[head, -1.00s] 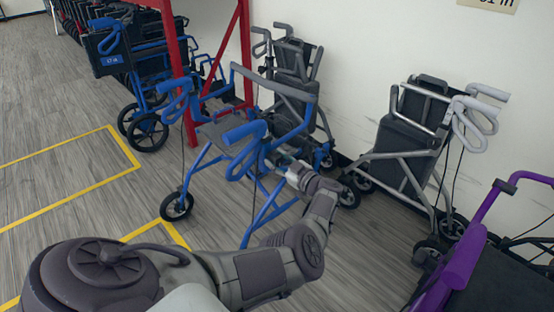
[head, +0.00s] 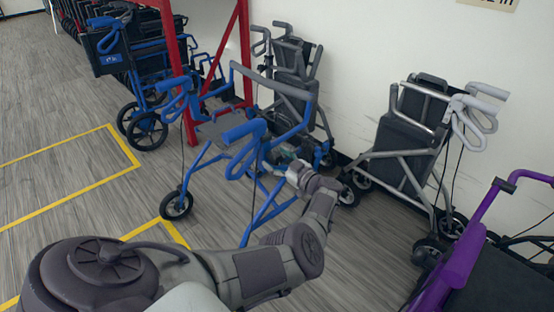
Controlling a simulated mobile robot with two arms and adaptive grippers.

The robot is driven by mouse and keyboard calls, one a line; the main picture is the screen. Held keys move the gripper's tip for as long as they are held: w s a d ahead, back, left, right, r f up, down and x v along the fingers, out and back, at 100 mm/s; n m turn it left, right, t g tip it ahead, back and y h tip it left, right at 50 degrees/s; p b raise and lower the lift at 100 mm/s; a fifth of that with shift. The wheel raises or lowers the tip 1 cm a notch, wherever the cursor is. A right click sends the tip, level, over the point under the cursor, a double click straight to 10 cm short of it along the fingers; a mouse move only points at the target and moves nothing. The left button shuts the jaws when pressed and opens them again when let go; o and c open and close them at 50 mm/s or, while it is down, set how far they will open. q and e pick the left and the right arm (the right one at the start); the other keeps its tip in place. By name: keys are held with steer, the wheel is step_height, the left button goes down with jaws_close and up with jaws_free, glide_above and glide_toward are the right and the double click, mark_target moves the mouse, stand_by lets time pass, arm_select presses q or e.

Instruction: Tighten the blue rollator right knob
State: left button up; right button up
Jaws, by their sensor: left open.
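The blue rollator (head: 278,203) stands open on the floor at the middle, with blue handles, a grey backrest strap and a grey seat. My left arm reaches in from the lower left. My left gripper (head: 284,154) is beside the rollator's near side tube, just below and right of its near blue handle (head: 245,132). The gripper is small in view, partly mixed with the blue tubes, and its jaws are open. The right knob cannot be made out; the gripper and frame tubes cover that area. I cannot tell whether the gripper touches the frame. My right gripper is not in view.
A grey rollator (head: 405,150) and a folded dark one (head: 295,75) stand by the wall. A purple rollator (head: 470,250) is at the lower right. The floor at left is clear.

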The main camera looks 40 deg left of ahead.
arm_select(q)
steer(key=d, duration=0.7)
steer(key=shift+s+d, duration=0.25)
steer(key=shift+s, duration=0.1)
steer(key=shift+f, duration=0.1)
